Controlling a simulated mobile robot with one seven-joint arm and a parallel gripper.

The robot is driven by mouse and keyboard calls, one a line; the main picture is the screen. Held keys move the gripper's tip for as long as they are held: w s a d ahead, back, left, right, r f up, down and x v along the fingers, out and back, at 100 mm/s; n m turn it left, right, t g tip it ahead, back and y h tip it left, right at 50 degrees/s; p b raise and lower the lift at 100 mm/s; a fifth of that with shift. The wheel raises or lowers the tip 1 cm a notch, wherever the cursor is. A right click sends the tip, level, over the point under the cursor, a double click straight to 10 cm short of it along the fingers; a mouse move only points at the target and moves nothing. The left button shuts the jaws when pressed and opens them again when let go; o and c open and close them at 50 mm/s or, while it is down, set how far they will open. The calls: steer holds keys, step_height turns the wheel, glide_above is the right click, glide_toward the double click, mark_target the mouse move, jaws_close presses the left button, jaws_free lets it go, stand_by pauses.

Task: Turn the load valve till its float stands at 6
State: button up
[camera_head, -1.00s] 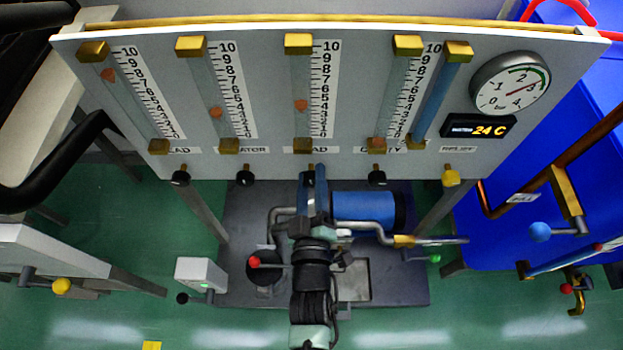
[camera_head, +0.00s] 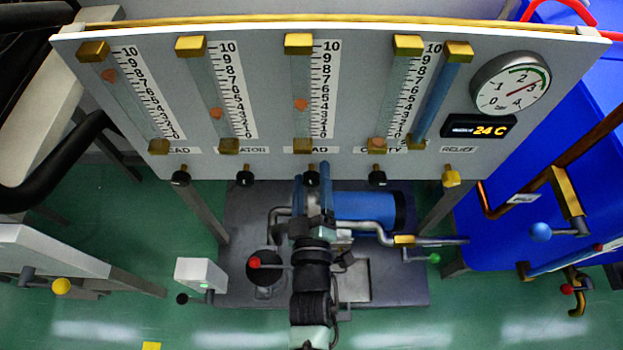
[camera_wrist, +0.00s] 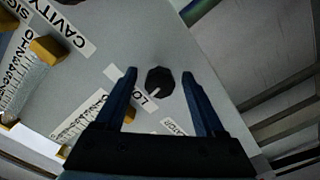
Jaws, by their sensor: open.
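The load tube (camera_head: 302,76) is the third from the left on the grey panel in the head view. Its orange float (camera_head: 301,104) stands at about 4 to 5 on the scale. The load valve's black knob (camera_wrist: 159,79) shows in the wrist view beside the partly covered "LOAD" label, with a pale pointer line on it. My gripper (camera_wrist: 160,77) is open, with one finger on each side of the knob and visible gaps between.
Neighbouring black knobs, the circulator's (camera_head: 245,178) and the cavity's (camera_head: 377,178), stand on either side, with the yellow relief knob (camera_head: 451,177) farther right. A pressure gauge (camera_head: 511,83) and a 24 C display (camera_head: 479,128) are at right. A blue cylinder (camera_head: 365,209) and pipes lie below the panel.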

steer(key=shift+s, duration=0.1)
steer(key=s+p, duration=0.2)
steer(key=s, duration=1)
steer(key=shift+s, duration=0.4)
